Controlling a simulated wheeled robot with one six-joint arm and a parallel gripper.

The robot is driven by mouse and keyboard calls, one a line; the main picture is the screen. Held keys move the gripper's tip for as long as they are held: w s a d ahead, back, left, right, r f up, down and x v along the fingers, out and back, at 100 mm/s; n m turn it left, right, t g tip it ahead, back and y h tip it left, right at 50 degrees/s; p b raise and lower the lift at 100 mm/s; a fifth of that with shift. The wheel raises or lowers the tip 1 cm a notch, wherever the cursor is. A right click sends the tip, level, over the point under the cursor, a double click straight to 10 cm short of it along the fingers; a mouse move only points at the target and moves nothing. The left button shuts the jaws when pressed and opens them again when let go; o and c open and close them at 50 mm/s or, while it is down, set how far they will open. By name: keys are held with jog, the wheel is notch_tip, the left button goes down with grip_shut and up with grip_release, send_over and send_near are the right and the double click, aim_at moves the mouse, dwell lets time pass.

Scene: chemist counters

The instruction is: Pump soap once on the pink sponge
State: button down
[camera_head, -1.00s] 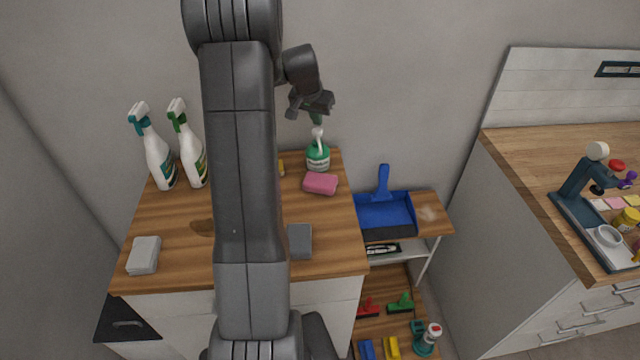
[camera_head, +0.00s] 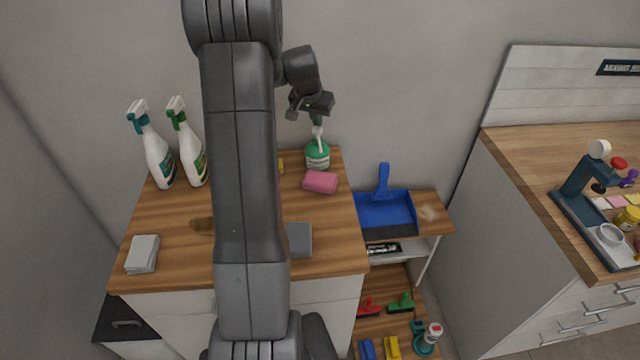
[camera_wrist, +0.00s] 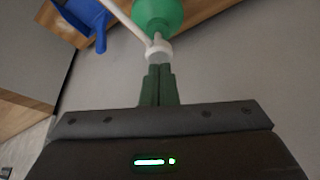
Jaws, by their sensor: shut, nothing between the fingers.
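The pink sponge (camera_head: 320,182) lies on the wooden counter top, right in front of the soap bottle. The soap bottle (camera_head: 318,158) is green with a white label and a white pump, and stands upright at the back right of the counter. My gripper (camera_head: 317,119) is above the bottle with its fingers pointing down. In the wrist view the shut green fingertips (camera_wrist: 158,72) are at the white pump head (camera_wrist: 158,48), and nothing is between them. I cannot tell whether they touch it. The green bottle body (camera_wrist: 158,12) shows beyond the pump.
Two white spray bottles (camera_head: 157,160) (camera_head: 190,150) stand at the back left. Grey blocks (camera_head: 143,254) (camera_head: 300,240) lie near the front. A blue dustpan (camera_head: 385,212) lies on a lower shelf to the right. The wall is close behind the bottle.

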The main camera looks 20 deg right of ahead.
jog(key=shift+f+b, duration=0.7)
jog(key=shift+f, duration=0.35)
jog(key=shift+r+p, duration=0.8)
jog(key=shift+r, duration=0.55)
notch_tip(320, 180, up, 6)
jog(key=p, duration=0.3)
